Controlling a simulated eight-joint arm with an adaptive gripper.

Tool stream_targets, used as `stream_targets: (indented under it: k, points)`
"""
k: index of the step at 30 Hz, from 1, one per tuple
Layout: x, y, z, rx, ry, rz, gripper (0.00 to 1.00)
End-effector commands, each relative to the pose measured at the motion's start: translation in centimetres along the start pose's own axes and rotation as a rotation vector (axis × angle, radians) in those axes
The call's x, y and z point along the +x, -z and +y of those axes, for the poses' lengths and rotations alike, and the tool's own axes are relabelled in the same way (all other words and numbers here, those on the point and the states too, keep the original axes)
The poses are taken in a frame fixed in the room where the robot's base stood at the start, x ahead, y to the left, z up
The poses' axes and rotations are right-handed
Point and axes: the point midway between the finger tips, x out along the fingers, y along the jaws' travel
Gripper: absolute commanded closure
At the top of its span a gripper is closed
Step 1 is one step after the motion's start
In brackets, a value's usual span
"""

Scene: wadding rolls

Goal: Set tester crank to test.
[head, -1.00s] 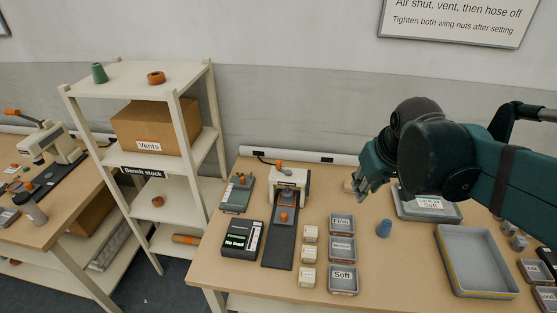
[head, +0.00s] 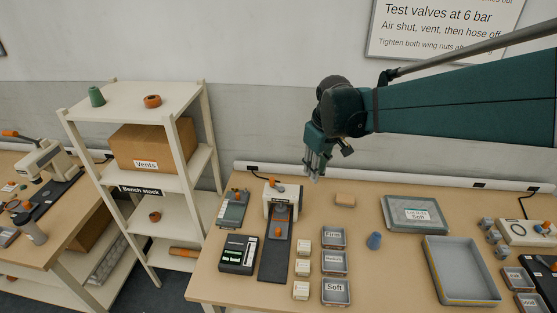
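A white bench device (head: 283,197) with orange parts stands near the back left of the bench, and I take it to be the tester. A small orange lever or knob (head: 268,183) shows at its top; its exact setting is too small to read. A dark strip (head: 273,262) with an orange knob (head: 278,232) runs forward from it. My gripper (head: 314,176) hangs in the air, fingers down, to the right of the device and higher in the picture. It touches nothing visible. Its fingers look close together, but I cannot tell whether they are apart.
A dark display box (head: 238,254) and a grey-green unit (head: 233,208) stand left. Small white boxes (head: 302,267), labelled trays (head: 334,262), a blue cup (head: 374,241) and a large grey tray (head: 462,272) lie right.

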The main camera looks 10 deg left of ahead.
Motion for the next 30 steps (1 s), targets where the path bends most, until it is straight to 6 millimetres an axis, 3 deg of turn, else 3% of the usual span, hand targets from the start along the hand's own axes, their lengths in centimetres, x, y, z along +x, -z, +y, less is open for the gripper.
stream_targets:
  k: [15,30]
  points:
    - [4.0,8.6,-1.6,-0.185,0.060,-0.080,0.78]
    - [9.6,15.2,-4.7,-0.360,0.121,-0.152,0.78]
